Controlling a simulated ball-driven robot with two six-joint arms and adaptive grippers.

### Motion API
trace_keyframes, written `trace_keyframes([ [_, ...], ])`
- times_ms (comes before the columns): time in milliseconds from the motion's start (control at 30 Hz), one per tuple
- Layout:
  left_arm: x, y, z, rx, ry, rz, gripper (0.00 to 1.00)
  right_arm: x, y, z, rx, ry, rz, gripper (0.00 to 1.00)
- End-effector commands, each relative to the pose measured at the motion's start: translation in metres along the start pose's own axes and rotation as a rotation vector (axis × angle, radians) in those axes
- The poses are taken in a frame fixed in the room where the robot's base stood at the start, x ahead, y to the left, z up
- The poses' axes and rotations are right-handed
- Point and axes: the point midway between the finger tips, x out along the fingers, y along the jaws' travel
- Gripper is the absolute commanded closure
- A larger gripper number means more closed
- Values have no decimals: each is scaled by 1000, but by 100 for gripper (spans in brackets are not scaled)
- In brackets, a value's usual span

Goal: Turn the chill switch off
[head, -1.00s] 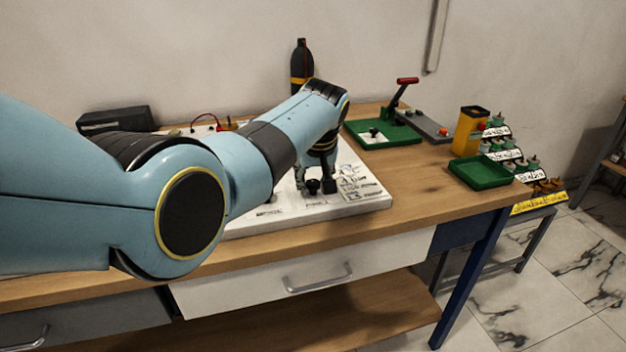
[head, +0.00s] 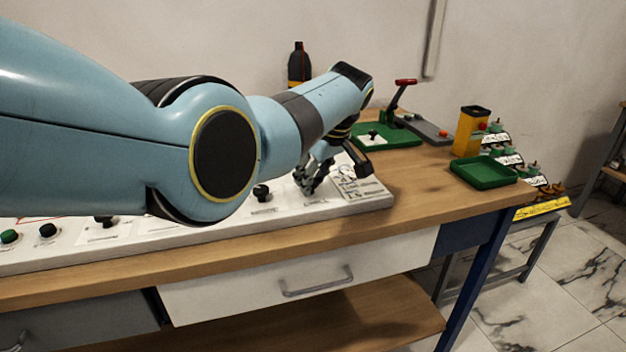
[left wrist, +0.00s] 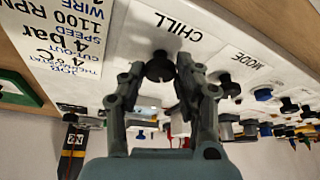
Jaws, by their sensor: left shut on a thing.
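The chill switch is a black knob (left wrist: 160,66) on the white panel (left wrist: 110,55), under the printed word CHILL (left wrist: 174,25) in the left wrist view. My left gripper (left wrist: 159,72) has one finger on each side of the knob and is shut on it. In the head view my left gripper (head: 309,182) reaches down to the right part of the panel, tilted, with its fingers toward the lower left. The fingers hide the knob there. Which way the switch points is not clear. My right gripper is not in view.
The MODE knob (head: 262,192) stands just left of my gripper, with other knobs and buttons farther left. A printed card (head: 358,183) lies to the right. A green tray (head: 484,172), a yellow box (head: 470,130) and a red-handled lever (head: 400,95) stand beyond on the bench.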

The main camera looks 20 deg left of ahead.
Motion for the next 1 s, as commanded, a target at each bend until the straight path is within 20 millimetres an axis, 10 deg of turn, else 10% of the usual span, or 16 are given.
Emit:
trace_keyframes([
  [333, -1, 0, 0, -3, 1, 0, 100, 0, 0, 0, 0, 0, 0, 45],
  [367, -1, 0, 0, -3, 1, 0, 64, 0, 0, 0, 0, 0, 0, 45],
  [500, 0, 0, 0, -2, 0, 0, 46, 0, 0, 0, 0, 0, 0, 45],
  [1000, -25, 2, 0, -3, 1, 5, 45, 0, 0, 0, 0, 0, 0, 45],
])
